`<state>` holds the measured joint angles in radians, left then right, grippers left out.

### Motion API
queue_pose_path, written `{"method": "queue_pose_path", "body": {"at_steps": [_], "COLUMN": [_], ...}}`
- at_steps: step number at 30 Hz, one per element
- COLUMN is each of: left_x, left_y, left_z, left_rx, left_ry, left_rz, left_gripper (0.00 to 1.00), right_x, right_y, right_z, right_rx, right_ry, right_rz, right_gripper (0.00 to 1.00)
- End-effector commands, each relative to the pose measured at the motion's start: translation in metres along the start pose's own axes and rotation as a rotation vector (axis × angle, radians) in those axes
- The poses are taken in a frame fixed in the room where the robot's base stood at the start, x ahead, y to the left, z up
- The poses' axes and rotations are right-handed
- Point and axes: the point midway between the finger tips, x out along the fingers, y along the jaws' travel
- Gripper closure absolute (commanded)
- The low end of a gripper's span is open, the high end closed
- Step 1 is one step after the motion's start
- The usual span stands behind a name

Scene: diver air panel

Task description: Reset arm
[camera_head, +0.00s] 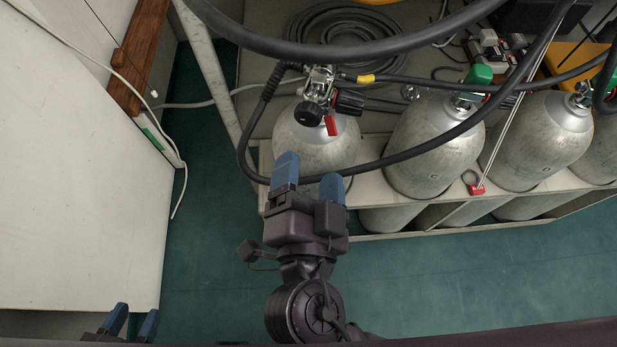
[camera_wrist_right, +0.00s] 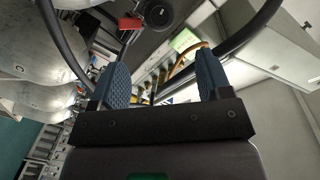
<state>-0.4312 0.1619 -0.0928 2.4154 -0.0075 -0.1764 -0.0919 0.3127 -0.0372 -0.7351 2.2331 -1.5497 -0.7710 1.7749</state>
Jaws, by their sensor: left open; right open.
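My right gripper (camera_head: 308,180) is in the middle of the head view, its blue fingers apart and empty, just in front of the leftmost grey cylinder (camera_head: 312,143). In the right wrist view its two blue fingers (camera_wrist_right: 160,85) stand wide apart with nothing between them. My left gripper (camera_head: 132,323) shows only by its blue fingertips at the bottom left, apart and empty, near the pale cabinet's lower edge. The leftmost cylinder carries a valve with a black knob (camera_head: 308,114) and a red tag (camera_head: 331,125). A black hose (camera_head: 403,156) runs past the right gripper's fingertips; I cannot tell if they touch.
More grey cylinders (camera_head: 434,147) stand in the rack to the right, one with a green valve cap (camera_head: 479,74). A red tag (camera_head: 476,189) hangs on the rack edge. A pale cabinet (camera_head: 75,190) fills the left. Green floor (camera_head: 215,235) is clear between.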

Motion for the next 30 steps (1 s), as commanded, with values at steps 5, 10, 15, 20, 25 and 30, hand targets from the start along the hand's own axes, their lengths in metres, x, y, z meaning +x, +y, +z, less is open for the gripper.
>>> {"method": "queue_pose_path", "body": {"at_steps": [5, 10, 15, 20, 25, 30], "left_x": [0.0, 0.001, 0.001, 0.001, -0.001, -0.009], "left_y": [0.0, 0.0, 0.001, 0.001, 0.0, -0.006], "left_z": [0.0, 0.0, 0.0, 0.0, -0.003, -0.02], "left_rx": [0.0, 0.0, 0.0, 0.0, -0.003, -0.013], "left_ry": [-0.002, -0.001, 0.0, 0.0, 0.001, 0.017], "left_rz": [0.001, 0.001, 0.001, 0.001, -0.001, -0.014], "left_gripper": [0.57, 0.57, 0.57, 0.57, 0.57, 0.57], "right_x": [0.002, 0.002, 0.002, 0.002, 0.001, -0.002], "right_y": [0.0, 0.0, 0.0, 0.0, 0.003, 0.022], "right_z": [-0.001, -0.001, 0.0, 0.0, -0.003, -0.014], "right_rx": [0.0, 0.0, 0.0, 0.0, -0.026, -0.17], "right_ry": [0.0, 0.0, 0.0, 0.0, -0.014, -0.098], "right_rz": [-0.001, -0.001, -0.001, -0.001, 0.006, 0.04], "right_gripper": [0.29, 0.29, 0.29, 0.29, 0.29, 0.29]}}
